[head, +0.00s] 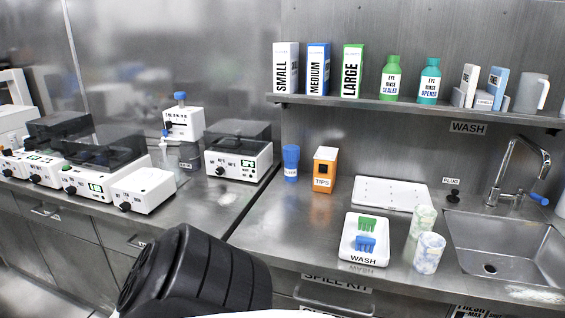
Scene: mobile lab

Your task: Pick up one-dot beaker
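I cannot make out a beaker marked with one dot. Two pale marbled cups (429,254) stand on the counter left of the sink, one behind the other; no dot shows on them. A clear vessel (188,156) seems to stand by the blue-topped device at the back left, too small to read. A grey handled jug (530,93) is on the wall shelf. Neither of my grippers is in view. A dark ribbed part, seemingly of my own arm, covers the lower left counter front.
A white wash tray (351,257) holds green and blue racks. The sink (510,240) is right; white machines (238,160) line the left. The middle counter is clear.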

